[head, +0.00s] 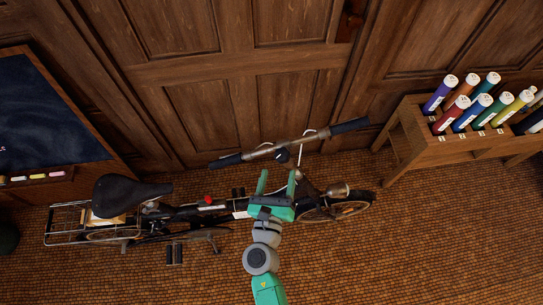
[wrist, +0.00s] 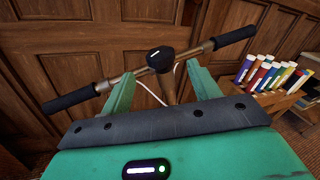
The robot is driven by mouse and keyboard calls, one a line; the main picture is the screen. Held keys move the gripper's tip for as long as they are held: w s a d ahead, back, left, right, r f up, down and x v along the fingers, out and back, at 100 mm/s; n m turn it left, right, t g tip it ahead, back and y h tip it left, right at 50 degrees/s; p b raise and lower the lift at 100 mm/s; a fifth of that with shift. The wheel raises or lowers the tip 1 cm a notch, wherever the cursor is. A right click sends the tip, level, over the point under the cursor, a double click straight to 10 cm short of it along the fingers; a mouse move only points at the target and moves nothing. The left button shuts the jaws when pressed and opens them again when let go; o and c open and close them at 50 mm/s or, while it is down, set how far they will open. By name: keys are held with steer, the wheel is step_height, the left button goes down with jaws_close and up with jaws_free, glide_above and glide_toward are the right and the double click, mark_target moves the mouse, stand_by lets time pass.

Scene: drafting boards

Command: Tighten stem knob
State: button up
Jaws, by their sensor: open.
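The stem knob (head: 283,156) is a dark round knob at the middle of the bicycle's handlebar (head: 258,152). In the wrist view the knob (wrist: 160,58) shows a small white mark on top, with the handlebar (wrist: 128,76) running out to black grips on both sides. My gripper (head: 278,180) is open and empty, its green fingers pointing toward the handlebar. In the wrist view my gripper (wrist: 160,85) has its fingers spread to either side of the stem, with the knob beyond them. I see no contact with the knob.
The bicycle's black saddle (head: 128,194) and rear rack (head: 62,225) lie to the left. A wooden rack of coloured tubes (head: 440,148) stands at right, a chalkboard (head: 45,115) at left. A panelled wooden wall (head: 205,110) is close behind the handlebar. Tiled floor (head: 330,260) in front is clear.

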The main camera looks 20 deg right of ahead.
mark_target(280, 162)
steer(key=x, duration=0.7)
steer(key=shift+w+d+b, duration=0.2)
steer(key=shift+w+b, duration=0.1)
steer(key=shift+b, duration=0.1)
steer(key=shift+c, duration=0.2)
steer(key=c, duration=0.9)
